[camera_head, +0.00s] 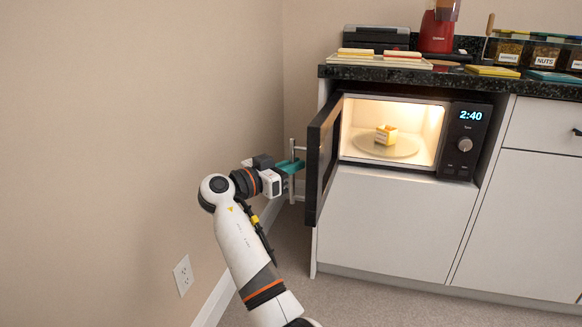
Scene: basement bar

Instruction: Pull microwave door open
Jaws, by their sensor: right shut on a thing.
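The microwave (465,140) sits in a recess under the dark counter, its lit inside showing. Its black door (321,158) stands wide open, swung out on its left side toward me. The silver bar handle (299,198) is on the door's outer face, turned to the left wall. My right gripper (293,167) is at the middle of the handle and shut on it, with teal fingertips; the exact contact is small to see. My left gripper is not in view. A small yellow and white block of food (386,135) stands on the turntable (378,147) inside.
The beige wall (140,130) is close to the left of my right arm, with an outlet (183,275) low on it. White cabinet fronts (395,225) lie below the microwave. Boards, a red blender (436,32) and jars stand on the counter (450,77). The floor in front is clear.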

